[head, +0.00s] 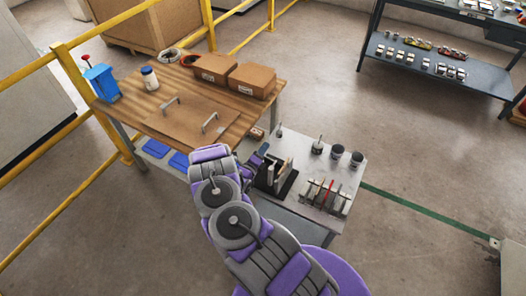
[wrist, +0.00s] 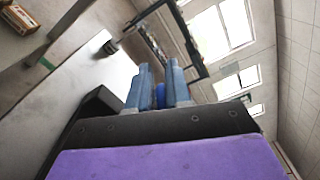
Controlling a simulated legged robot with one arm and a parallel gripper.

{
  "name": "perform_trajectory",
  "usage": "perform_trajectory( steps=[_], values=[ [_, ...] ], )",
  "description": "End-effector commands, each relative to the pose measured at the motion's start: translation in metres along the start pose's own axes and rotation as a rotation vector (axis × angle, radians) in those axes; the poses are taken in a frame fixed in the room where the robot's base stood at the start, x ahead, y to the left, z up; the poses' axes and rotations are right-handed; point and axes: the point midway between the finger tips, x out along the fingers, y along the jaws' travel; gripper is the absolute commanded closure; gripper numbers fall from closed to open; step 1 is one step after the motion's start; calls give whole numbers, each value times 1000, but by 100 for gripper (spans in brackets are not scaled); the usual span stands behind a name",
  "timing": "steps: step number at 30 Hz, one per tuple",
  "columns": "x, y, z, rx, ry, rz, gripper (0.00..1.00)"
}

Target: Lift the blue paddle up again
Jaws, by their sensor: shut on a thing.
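My gripper (head: 258,161) is at the left edge of the small grey table, beside the black rack (head: 277,180) that holds upright pale and dark plates. In the wrist view my gripper (wrist: 159,76) has its two blue-grey fingers close together. A small bright blue piece, seemingly the blue paddle (wrist: 160,95), shows between them. The gripper is shut on it. Most of the paddle is hidden by the fingers, and its shape cannot be made out. I cannot tell from these views how far it is above the table.
The small grey table (head: 318,152) also bears dark cups (head: 337,151) and a rack (head: 325,195) with a red-handled item. A wooden table (head: 190,138) with brown boxes (head: 251,80) stands behind left. Yellow railings run along the left.

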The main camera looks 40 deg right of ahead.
Motion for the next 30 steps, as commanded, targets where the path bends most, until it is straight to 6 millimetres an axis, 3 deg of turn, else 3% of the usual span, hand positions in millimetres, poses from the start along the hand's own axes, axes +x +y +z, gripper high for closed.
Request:
perform_trajectory(
  steps=[19,20,21,24,30],
  values=[
    [-3,-5,3,58,-5,-1,100],
    [-3,-5,4,58,-5,-1,79],
    [-3,-5,4,57,-5,-1,75],
    [-2,-5,3,57,-3,0,66],
    [2,-2,0,57,2,5,66]
  ],
)
